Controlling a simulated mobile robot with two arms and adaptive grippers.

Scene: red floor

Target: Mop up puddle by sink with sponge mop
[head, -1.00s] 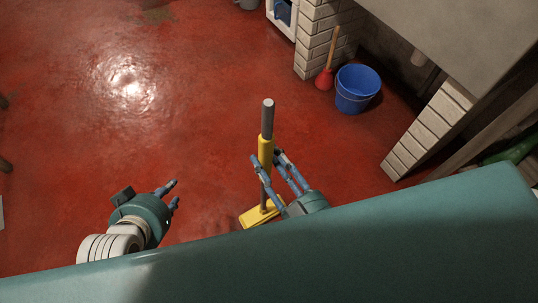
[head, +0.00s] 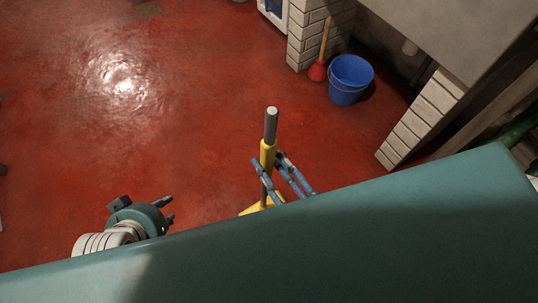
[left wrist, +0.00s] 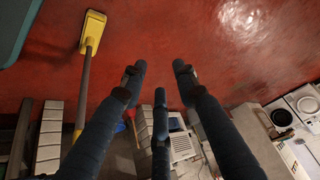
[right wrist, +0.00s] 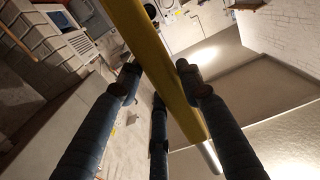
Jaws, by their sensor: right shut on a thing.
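The sponge mop (head: 268,152) stands nearly upright in the head view, with a grey handle tip, a yellow sleeve and a yellow head low on the floor side, partly hidden by my body. My right gripper (head: 271,165) is shut on its handle. The yellow handle (right wrist: 160,65) also runs between the fingers in the right wrist view. My left gripper (head: 170,209) is open and empty, left of the mop. The left wrist view shows the mop's yellow head (left wrist: 93,30). A shiny patch (head: 122,85) lies on the red floor; I cannot tell whether it is water or glare.
A blue bucket (head: 350,82) and a red plunger (head: 318,71) stand by a white brick pillar (head: 308,38) under a grey counter (head: 445,35). A darker brownish patch (head: 148,9) shows at the top left. The floor at left and centre is open.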

